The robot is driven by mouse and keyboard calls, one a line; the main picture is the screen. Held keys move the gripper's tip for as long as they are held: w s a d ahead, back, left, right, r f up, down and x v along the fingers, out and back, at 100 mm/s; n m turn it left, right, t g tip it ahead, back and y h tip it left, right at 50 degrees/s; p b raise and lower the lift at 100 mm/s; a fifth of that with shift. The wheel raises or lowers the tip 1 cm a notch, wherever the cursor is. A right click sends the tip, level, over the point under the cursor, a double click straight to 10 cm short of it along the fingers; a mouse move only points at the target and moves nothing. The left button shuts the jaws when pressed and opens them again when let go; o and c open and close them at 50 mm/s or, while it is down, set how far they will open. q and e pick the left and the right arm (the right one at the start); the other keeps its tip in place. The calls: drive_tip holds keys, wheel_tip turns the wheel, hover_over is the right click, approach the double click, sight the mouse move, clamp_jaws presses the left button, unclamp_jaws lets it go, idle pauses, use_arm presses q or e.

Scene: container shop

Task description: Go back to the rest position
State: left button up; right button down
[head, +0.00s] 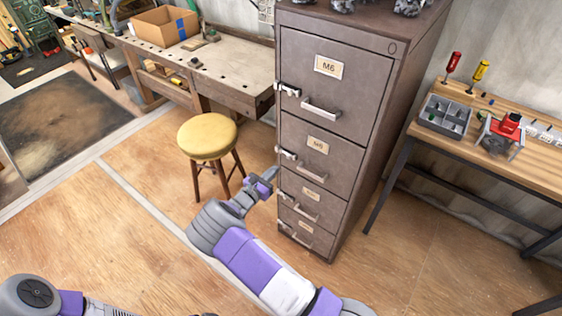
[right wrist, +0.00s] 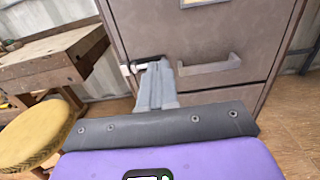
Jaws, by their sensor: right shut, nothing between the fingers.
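My right gripper (head: 277,172) is shut and empty in front of the left edge of the grey filing cabinet (head: 331,85). In the right wrist view its fingers (right wrist: 156,86) are together, close to a drawer's latch at the left of a handle (right wrist: 208,65); I cannot tell whether they touch. All the cabinet's drawers look closed. My left arm (head: 35,295) shows only in part at the lower left of the head view, and its gripper is out of view.
A yellow round stool (head: 207,137) stands left of the cabinet, with a wooden workbench (head: 228,72) behind it. An open cardboard box (head: 164,26) sits on the bench. At right, a table (head: 525,165) carries a grey parts tray (head: 444,116) and screwdrivers (head: 480,72). The floor in front is clear.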

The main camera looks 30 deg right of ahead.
drive_tip(key=s+f+m+g+y, duration=0.6)
drive_tip(key=s+f+g, duration=0.2)
drive_tip(key=s+f, duration=0.75)
drive_tip(key=s+a+f+m+g+y, duration=0.2)
drive_tip(key=s+a+f+m+y, duration=0.3)
drive_tip(key=s, duration=0.4)
drive_tip(key=s+a+m+y, duration=0.5)
drive_tip(key=s+a+y, duration=0.1)
drive_tip(key=a, duration=0.5)
drive_tip(key=a+r+m+t+y, duration=0.3)
drive_tip(key=a+m, duration=0.3)
drive_tip(key=m, duration=0.3)
drive_tip(key=shift+a+r+y, duration=0.4)
drive_tip(key=shift+r, duration=0.35)
drive_tip(key=shift+s, duration=0.1)
